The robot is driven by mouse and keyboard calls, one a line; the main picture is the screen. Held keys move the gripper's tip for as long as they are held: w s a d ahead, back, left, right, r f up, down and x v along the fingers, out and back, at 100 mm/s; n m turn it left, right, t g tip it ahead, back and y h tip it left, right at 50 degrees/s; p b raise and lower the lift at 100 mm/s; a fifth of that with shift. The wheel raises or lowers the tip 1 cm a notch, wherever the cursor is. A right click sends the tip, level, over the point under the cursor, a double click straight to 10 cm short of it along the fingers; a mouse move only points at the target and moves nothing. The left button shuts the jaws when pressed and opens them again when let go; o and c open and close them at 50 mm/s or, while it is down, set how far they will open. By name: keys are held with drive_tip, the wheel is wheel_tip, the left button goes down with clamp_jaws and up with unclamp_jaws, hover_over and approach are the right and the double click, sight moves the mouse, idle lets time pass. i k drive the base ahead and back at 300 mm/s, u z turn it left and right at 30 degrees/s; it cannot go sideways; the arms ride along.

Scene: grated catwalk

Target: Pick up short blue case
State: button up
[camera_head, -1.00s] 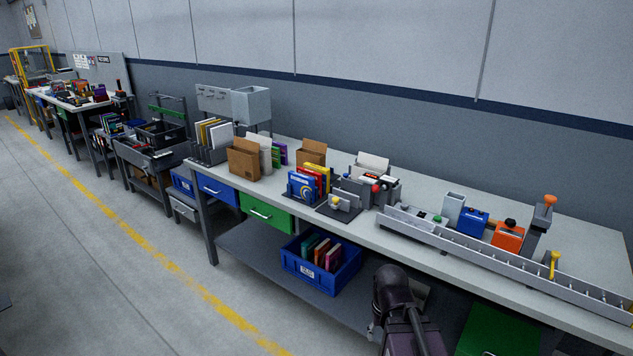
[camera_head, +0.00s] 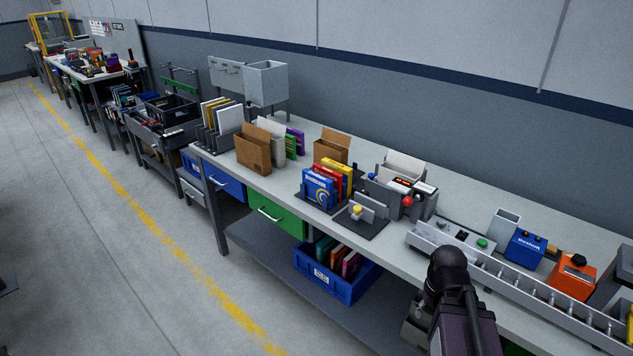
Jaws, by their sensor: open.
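A blue case (camera_head: 318,188) with white markings stands upright at the front of a row of red and yellow cases on a dark holder on the grey workbench. It looks shorter than the yellow case behind it. Part of my arm (camera_head: 455,300) rises at the bottom of the view, right of this case and well apart from it. My gripper is not visible.
A holder with a yellow knob (camera_head: 357,211) is right of the cases. A cardboard file box (camera_head: 253,150) stands to their left. A long grey rail (camera_head: 520,280), a blue device (camera_head: 525,247) and an orange device (camera_head: 571,277) occupy the right. A blue bin (camera_head: 335,275) sits below.

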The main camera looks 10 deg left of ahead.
sight(316, 185)
drive_tip(key=u, duration=0.35)
drive_tip(key=i, duration=0.9)
drive_tip(key=u, duration=0.45)
